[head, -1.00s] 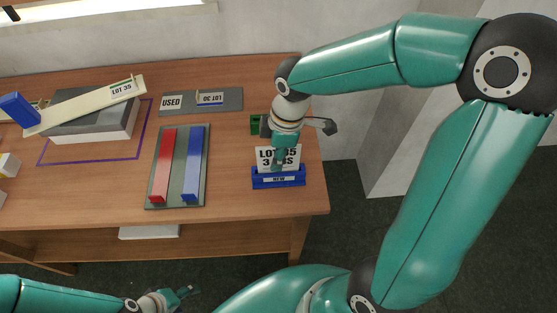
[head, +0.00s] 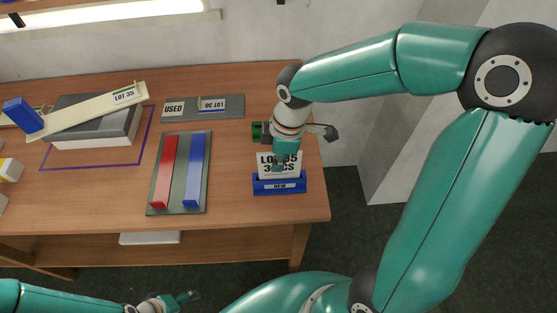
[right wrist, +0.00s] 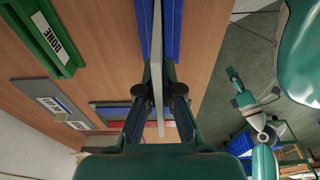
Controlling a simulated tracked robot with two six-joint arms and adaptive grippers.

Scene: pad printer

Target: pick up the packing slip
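The packing slip (head: 279,166) is a white card reading LOT 35, 3 PCS. It stands upright in a blue holder marked NEW (head: 279,187) at the table's right end. My right gripper (head: 280,160) comes down from above, with one finger in front of the card. In the right wrist view the slip (right wrist: 158,40) shows edge-on between my right fingers (right wrist: 159,72), which look closed against both faces. The blue holder (right wrist: 173,25) lies beyond the fingertips there. My left gripper (head: 180,299) is low at the bottom edge, away from the table; its opening is unclear.
A green holder marked DONE (right wrist: 48,35) stands beside the right gripper. A grey board marked USED (head: 230,107), a pad with red and blue bars (head: 160,207) and a grey block with a LOT 35 strip (head: 95,135) lie leftward. Bare table is in front.

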